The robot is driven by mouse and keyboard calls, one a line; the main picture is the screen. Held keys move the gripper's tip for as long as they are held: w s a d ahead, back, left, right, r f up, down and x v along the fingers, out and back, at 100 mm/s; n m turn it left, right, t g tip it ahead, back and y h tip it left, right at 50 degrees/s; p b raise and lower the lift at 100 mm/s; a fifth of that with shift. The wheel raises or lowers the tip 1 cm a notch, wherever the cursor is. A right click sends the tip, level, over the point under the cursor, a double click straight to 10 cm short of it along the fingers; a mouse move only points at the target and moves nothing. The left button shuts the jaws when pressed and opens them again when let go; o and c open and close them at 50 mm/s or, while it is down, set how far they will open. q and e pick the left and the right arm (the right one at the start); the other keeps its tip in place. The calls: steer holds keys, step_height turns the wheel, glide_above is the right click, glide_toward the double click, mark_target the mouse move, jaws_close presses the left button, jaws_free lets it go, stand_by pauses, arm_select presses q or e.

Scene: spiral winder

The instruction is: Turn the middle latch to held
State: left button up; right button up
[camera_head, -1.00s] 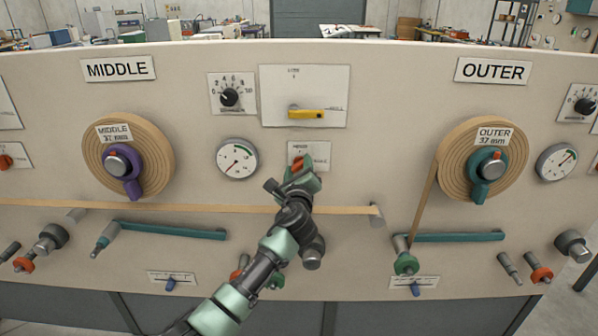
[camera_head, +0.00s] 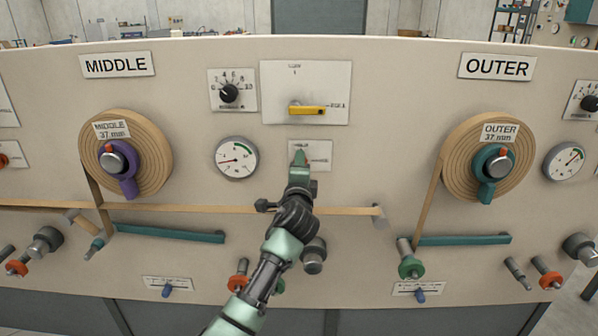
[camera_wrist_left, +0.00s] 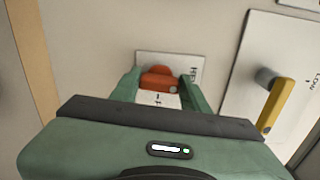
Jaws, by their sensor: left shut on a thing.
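The middle latch is an orange-red knob (camera_wrist_left: 160,76) on a small white plate (camera_head: 321,150) with lettering, in the panel's centre. In the left wrist view it sits between the two green fingers of my left gripper (camera_wrist_left: 160,86), which is shut on it. In the head view my left gripper (camera_head: 300,162) reaches up to the plate from below and hides most of the knob and part of the lettering, so the latch's setting is hard to read. My right gripper is in neither view.
A yellow lever (camera_head: 308,110) on a larger plate is just above the latch. A tan tape (camera_head: 230,209) runs across behind my arm. The middle spool (camera_head: 157,152) is left, the outer spool (camera_head: 458,155) right. Teal bars and rollers stick out lower down.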

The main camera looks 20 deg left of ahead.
arm_select(q)
steer(key=shift+f+n, duration=0.15)
steer(key=shift+n, duration=0.45)
steer(key=o, duration=1.4)
steer(key=shift+c, duration=0.2)
steer(key=b+v, duration=0.1)
steer(key=v, duration=0.7)
